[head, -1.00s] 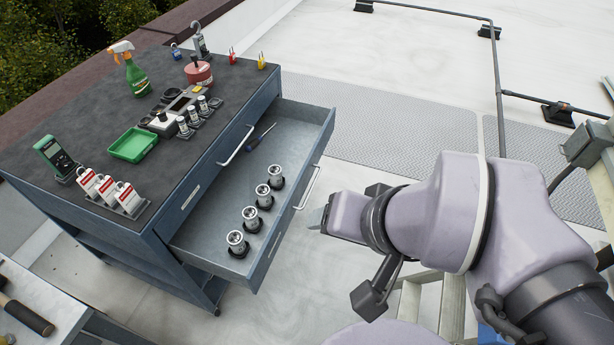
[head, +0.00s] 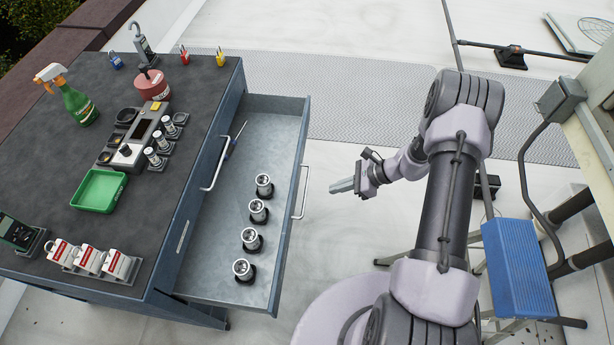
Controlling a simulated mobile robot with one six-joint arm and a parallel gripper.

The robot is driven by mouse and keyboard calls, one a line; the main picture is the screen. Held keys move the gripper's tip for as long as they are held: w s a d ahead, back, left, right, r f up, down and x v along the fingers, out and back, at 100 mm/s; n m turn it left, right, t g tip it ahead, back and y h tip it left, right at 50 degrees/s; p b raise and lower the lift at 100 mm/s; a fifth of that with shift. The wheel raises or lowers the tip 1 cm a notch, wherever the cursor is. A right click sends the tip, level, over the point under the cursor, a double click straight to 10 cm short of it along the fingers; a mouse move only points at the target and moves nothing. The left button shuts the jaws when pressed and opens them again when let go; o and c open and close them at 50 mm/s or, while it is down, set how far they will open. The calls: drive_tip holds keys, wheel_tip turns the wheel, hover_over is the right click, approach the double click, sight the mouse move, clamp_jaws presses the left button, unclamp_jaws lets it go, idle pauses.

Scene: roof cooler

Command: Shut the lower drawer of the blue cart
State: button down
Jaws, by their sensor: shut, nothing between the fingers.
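The blue cart (head: 172,262) stands at the left with a dark top. Its lower drawer (head: 274,122) is pulled well out toward the right, with a bar handle (head: 301,192) on its front. My gripper (head: 336,187) is shut and empty. It points left toward the drawer front, a short gap to the right of the handle, apart from it in the picture.
The cart top holds a spray bottle (head: 75,102), a green tray (head: 98,191), red-and-white tags (head: 92,258) and padlocks. A blue step stool (head: 520,268) stands at the right, near pipes and a grey box (head: 561,98). Pale floor lies between drawer and stool.

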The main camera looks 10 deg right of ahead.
drive_tip(key=b+x, duration=0.1)
drive_tip(key=x, duration=0.3)
drive_tip(key=a+r+b+x, duration=0.1)
drive_tip(key=x, duration=0.3)
drive_tip(key=b+x, duration=0.1)
drive_tip(key=x, duration=0.3)
drive_tip(key=shift+a+r, duration=0.1)
drive_tip(key=shift+r, duration=0.1)
drive_tip(key=shift+w+a+r, duration=0.1)
drive_tip(key=shift+w+a, duration=0.05)
drive_tip(key=shift+a, duration=0.3)
drive_tip(key=shift+a+b, duration=0.15)
drive_tip(key=shift+b, duration=0.15)
